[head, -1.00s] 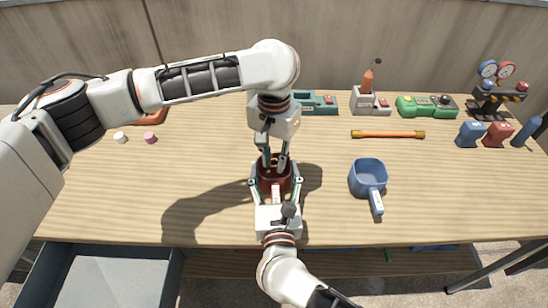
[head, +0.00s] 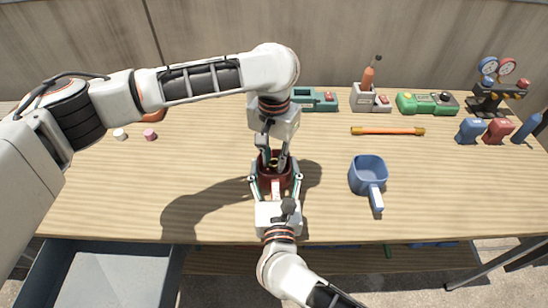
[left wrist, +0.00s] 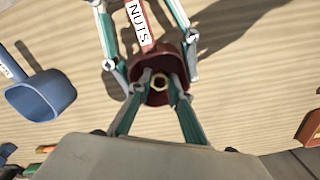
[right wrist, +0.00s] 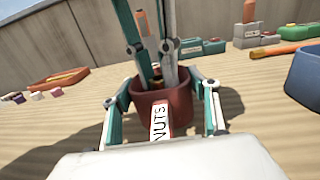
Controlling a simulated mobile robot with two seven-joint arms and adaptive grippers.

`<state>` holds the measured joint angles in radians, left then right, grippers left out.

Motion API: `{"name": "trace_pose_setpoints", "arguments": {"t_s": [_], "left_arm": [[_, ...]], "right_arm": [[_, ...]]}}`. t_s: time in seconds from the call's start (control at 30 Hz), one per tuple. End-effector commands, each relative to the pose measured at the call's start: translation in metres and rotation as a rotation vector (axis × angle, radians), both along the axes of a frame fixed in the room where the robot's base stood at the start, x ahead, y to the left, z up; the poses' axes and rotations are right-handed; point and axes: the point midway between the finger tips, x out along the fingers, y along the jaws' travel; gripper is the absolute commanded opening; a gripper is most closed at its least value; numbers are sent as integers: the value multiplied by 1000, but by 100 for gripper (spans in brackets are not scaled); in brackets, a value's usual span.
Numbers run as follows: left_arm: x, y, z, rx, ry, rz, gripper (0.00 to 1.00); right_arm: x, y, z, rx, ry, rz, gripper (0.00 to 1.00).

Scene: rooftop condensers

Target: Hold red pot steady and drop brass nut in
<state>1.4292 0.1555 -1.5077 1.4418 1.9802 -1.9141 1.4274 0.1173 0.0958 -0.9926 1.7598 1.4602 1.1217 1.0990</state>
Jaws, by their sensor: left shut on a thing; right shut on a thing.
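The red pot (head: 266,185) stands on the wooden bench, with a handle labelled NUTS (right wrist: 160,122). My right gripper (head: 275,179) is shut on the pot, one finger on each side of it; the right wrist view shows these fingers on both sides of its wall (right wrist: 178,105). My left gripper (head: 273,162) points down from above, its fingertips at the pot's mouth. It is shut on the brass nut (left wrist: 158,83), which shows between the fingertips in the left wrist view, over the pot's opening. The nut (right wrist: 156,77) is partly hidden by fingers in the right wrist view.
A blue pot (head: 368,178) with a handle stands to the right. An orange bar (head: 388,131) lies behind it. Tools, a green case (head: 427,104) and gauges (head: 497,70) line the back. White (head: 120,134) and pink (head: 150,134) pieces lie at left. The front left bench is clear.

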Motion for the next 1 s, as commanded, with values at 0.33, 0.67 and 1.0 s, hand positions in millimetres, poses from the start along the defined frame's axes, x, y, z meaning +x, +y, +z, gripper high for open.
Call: {"name": "trace_pose_setpoints", "arguments": {"t_s": [0.33,0.67,1.0], "left_arm": [[0,0,-3,0,0,0,38],[1,0,9,0,-2,0,38],[1,0,75,1,-5,-1,38]], "right_arm": [[0,0,0,0,-1,0,46],[0,0,0,0,0,-1,46],[0,0,0,0,0,0,46]]}}
